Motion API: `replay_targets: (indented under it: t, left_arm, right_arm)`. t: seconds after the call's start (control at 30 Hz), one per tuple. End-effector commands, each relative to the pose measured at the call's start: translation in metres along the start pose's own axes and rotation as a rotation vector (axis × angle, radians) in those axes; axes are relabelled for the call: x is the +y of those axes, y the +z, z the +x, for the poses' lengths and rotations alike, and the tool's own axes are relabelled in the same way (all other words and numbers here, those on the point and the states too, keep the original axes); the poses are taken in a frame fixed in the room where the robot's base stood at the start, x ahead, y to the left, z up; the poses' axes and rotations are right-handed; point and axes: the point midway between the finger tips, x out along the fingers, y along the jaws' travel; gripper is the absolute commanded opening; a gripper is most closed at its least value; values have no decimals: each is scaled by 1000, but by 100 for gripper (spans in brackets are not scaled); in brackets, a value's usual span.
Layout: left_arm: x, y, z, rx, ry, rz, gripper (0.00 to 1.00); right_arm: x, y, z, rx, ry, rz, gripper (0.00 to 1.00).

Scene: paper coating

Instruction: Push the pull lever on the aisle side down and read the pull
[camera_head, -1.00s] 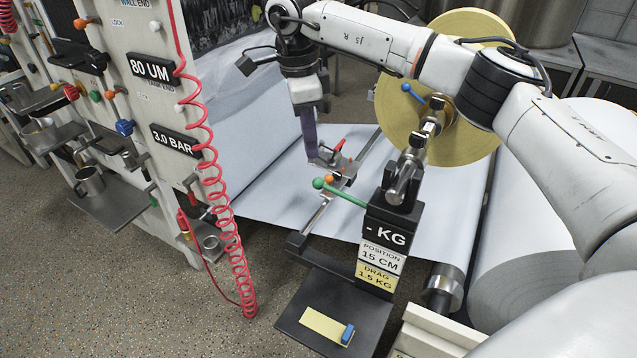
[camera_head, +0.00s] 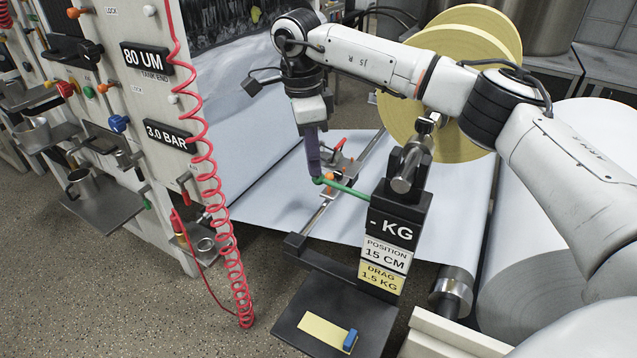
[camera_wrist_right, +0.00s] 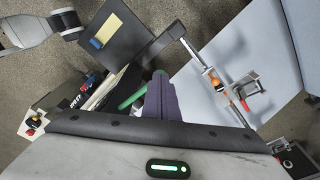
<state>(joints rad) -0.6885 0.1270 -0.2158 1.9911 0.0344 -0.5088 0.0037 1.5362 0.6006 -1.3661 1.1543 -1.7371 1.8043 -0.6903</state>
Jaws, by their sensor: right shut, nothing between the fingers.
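The pull lever is a green rod (camera_head: 345,188) with a round green knob, sticking out left from a black gauge post. In the head view, the purple fingers of my right gripper (camera_head: 316,177) are shut and empty, with their tips at the knob; they look touching. The lever's green rod (camera_wrist_right: 133,98) also shows in the right wrist view, beside the shut fingers (camera_wrist_right: 161,88), which hide its knob end. The post's display (camera_head: 391,230) reads "- KG", with no number. Labels below it read "POSITION 15 CM" (camera_head: 387,256) and "DRAG 1.5 KG" (camera_head: 380,278). My left gripper is out of view.
A rail (camera_head: 340,188) with a clamp and orange knob (camera_head: 330,176) lies just behind the lever over the white paper web (camera_head: 270,205). A black tray (camera_head: 297,338) holds a yellow pad with a blue block. A red coiled hose (camera_head: 207,170) hangs at left by the control panel.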

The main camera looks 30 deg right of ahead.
Motion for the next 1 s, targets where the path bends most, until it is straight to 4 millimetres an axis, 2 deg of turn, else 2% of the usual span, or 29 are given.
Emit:
replay_targets:
  t: [0.37, 0.73, 1.0]
  left_arm:
    - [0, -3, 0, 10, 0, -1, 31]
    - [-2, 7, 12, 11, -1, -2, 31]
    - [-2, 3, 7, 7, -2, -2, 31]
  right_arm:
    - [0, -1, 5, 3, 3, 1, 0]
    - [0, 3, 44, 3, 3, 1, 0]
    - [0, 8, 36, 2, 1, -1, 0]
